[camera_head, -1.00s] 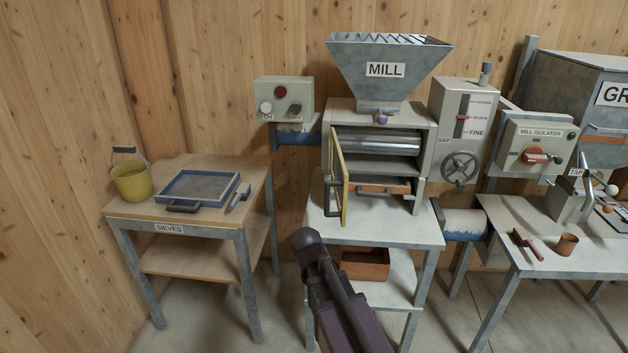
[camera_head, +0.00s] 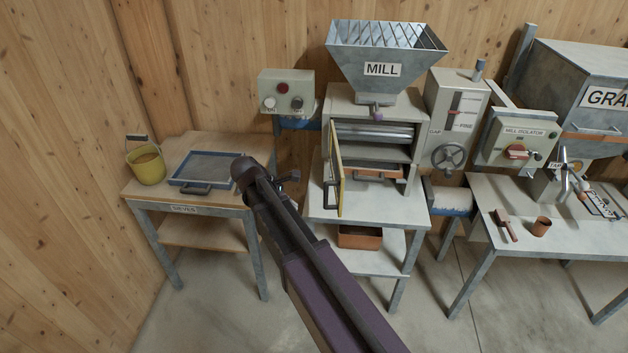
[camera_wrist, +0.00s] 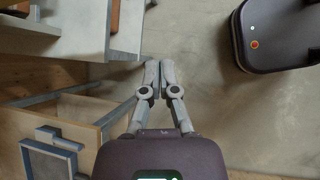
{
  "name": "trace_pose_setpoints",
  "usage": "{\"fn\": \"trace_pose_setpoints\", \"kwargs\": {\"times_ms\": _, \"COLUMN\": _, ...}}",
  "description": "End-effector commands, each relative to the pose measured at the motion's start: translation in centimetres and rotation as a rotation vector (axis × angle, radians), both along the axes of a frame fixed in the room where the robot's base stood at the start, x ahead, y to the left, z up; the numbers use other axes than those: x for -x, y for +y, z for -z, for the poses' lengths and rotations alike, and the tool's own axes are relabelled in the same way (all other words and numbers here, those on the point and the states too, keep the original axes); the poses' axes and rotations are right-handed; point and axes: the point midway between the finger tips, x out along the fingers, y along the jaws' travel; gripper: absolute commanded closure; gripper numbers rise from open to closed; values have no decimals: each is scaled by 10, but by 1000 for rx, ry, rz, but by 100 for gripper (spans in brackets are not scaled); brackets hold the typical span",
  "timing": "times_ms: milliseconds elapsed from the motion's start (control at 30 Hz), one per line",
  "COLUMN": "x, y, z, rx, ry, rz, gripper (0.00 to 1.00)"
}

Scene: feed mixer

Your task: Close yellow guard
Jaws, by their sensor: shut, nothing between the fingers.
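The yellow guard (camera_head: 336,172) is a thin panel hinged on the left side of the mill (camera_head: 377,105). It stands swung open toward me, seen nearly edge-on, with a dark handle near its lower part. The rollers (camera_head: 375,133) behind it are exposed. My gripper (camera_head: 291,177) is left of the guard, between the sieve table and the mill stand, and appears apart from the guard. In the wrist view my gripper (camera_wrist: 158,78) is shut and empty, with bare floor beyond its fingertips. The guard is not clearly seen in the wrist view.
The sieve table (camera_head: 150,190) stands left with a blue-framed sieve (camera_head: 205,167) and yellow bucket (camera_head: 147,166). The switch box (camera_head: 286,90) is on the wall. An orange bin (camera_head: 360,237) sits on the mill stand's lower shelf. Floor in front is clear.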

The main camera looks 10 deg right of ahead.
Motion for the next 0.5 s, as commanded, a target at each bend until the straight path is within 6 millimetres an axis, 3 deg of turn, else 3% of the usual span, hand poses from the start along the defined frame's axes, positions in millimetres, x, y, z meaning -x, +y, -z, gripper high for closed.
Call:
{"fn": "trace_pose_setpoints", "kwargs": {"times_ms": 33, "x": -7, "y": 7, "z": -22, "rx": 18, "ry": 18, "rz": -33, "gripper": 100}}
{"fn": "trace_pose_setpoints", "kwargs": {"times_ms": 200, "x": -17, "y": 22, "z": -53, "rx": 76, "ry": 76, "rz": -125, "gripper": 100}}
{"fn": "trace_pose_setpoints", "kwargs": {"times_ms": 500, "x": -23, "y": 32, "z": -73, "rx": 124, "ry": 124, "rz": -193, "gripper": 100}}
